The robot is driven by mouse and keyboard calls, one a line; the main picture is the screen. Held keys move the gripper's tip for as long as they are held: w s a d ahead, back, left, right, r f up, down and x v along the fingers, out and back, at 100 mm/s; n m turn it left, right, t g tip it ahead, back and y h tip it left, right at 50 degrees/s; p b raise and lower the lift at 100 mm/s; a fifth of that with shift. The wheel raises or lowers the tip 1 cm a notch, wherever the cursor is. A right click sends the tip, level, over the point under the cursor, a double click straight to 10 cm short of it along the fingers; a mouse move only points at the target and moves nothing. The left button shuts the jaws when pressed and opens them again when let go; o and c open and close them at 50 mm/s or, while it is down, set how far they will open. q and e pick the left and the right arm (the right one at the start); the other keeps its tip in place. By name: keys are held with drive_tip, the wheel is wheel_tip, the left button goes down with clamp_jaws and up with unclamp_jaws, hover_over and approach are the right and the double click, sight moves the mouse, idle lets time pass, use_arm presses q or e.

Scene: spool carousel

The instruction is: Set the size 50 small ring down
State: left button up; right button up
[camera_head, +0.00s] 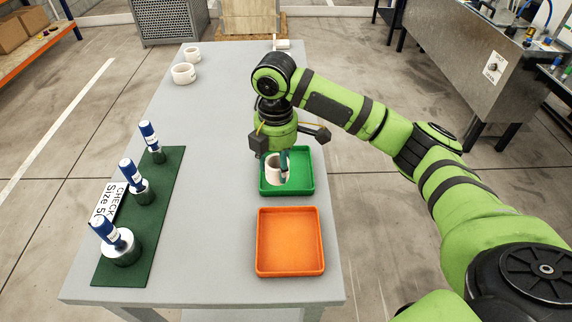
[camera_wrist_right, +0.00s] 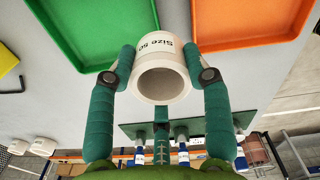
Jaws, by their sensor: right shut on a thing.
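The size 50 small ring (camera_wrist_right: 158,45) is white, with its label facing the camera in the right wrist view. My right gripper (camera_wrist_right: 160,62) is shut on it, with one green finger on each side. In the head view the ring (camera_head: 275,172) shows over the green tray (camera_head: 302,190), below my right gripper (camera_head: 278,160). I cannot tell whether the ring touches the tray floor. An empty orange tray (camera_head: 290,242) lies nearer than the green one. My left gripper is not in view.
Several blue-handled gauges (camera_head: 131,175) stand on a dark green mat (camera_head: 115,268) at the left, beside a "CHECK Size 5…" sign (camera_head: 109,201). Two white rings (camera_head: 183,78) sit at the table's far left. The grey table (camera_head: 205,205) is clear between mat and trays.

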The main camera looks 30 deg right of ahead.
drive_tip(key=w+d+f, duration=0.1)
drive_tip(key=d, duration=0.1)
drive_tip(key=w+d+f, duration=0.2)
drive_tip(key=shift+w+d+f+p, duration=0.1)
drive_tip(key=shift+w+p, duration=0.15)
drive_tip(key=shift+p, duration=0.15)
wheel_tip(320, 180, down, 4)
drive_tip(key=shift+r+p, duration=0.15)
drive_tip(key=shift+p, duration=0.55)
drive_tip(key=shift+f, duration=0.2)
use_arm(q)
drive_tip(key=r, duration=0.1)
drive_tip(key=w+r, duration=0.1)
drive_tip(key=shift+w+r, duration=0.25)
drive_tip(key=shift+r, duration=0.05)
use_arm(e)
drive_tip(key=o, duration=1.2)
drive_tip(key=shift+f, duration=0.15)
drive_tip(key=shift+o, duration=0.2)
use_arm(q)
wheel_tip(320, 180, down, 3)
drive_tip(key=b, duration=0.3)
use_arm(e)
wheel_tip(320, 180, up, 12)
drive_tip(key=shift+r, duration=0.2)
